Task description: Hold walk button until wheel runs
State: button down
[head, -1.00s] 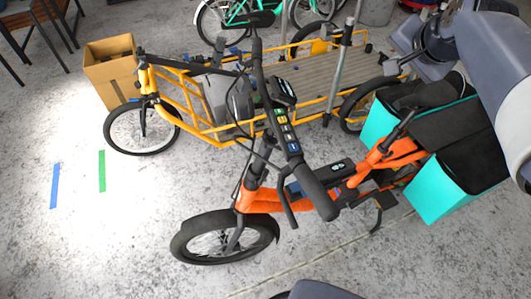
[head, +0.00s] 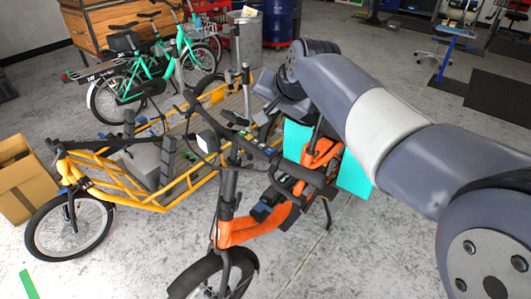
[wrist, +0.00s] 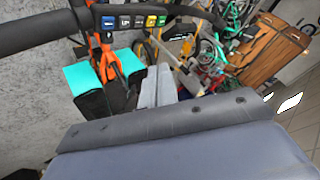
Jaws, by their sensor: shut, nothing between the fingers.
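The orange cargo bike (head: 250,228) stands in front of me, its handlebar (head: 258,142) crossing the middle of the head view. In the wrist view a button strip (wrist: 132,21) sits on the dark bar at the top, with blue, dark, green and yellow buttons. I cannot read which one is the walk button. The front wheel (head: 212,278) is cut off at the bottom of the head view; the rear wheel is hidden. My gripper (wrist: 158,72) is shut and empty, its grey fingers below the strip in the picture, with no contact visible.
A yellow cargo bike (head: 130,195) stands close behind, left of the orange one. Teal panniers (head: 354,174) hang at the orange bike's rear. Green bikes (head: 150,75), a wooden cabinet (head: 100,30) and a cardboard box (head: 22,180) stand around. Floor is clear at front right.

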aim_at(271, 152)
notch_tip(271, 152, down, 9)
jog(key=b, duration=0.7)
jog(key=shift+s+d+r, duration=0.1)
jog(key=shift+s+d, duration=0.05)
dwell(1.9)
jog(key=shift+f+b, duration=0.4)
jog(key=shift+b, duration=0.05)
